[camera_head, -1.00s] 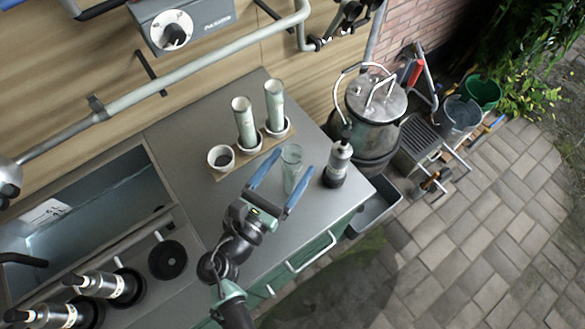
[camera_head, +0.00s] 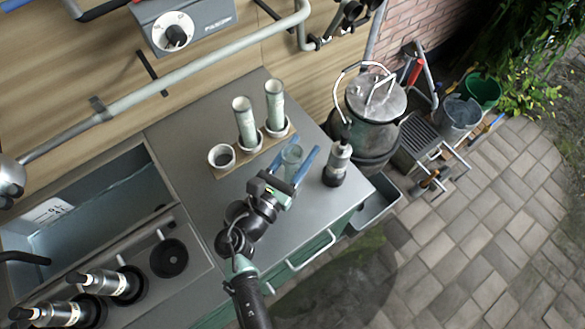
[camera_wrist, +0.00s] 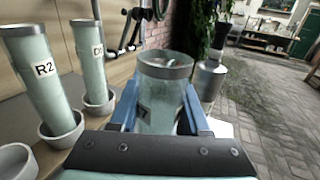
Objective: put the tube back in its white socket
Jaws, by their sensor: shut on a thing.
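The loose tube (camera_head: 291,157) is a pale green clear cylinder with a grey rim, standing roughly upright on the steel counter. It also shows in the wrist view (camera_wrist: 164,95), with a partly hidden label. My gripper (camera_head: 296,162) has its blue fingers on both sides of the tube and is shut on it; the fingers also show in the wrist view (camera_wrist: 160,110). An empty white socket (camera_head: 221,157) is at the left end of the rack board. Two other tubes (camera_head: 245,122) (camera_head: 275,105) stand in the other white sockets; their labels start with R and D.
A dark and silver bottle (camera_head: 337,163) stands close to the right of the held tube. A metal churn (camera_head: 376,108) is beyond the counter's right end. A sink (camera_head: 90,210) lies left. Bare counter (camera_head: 195,175) lies left of the empty socket.

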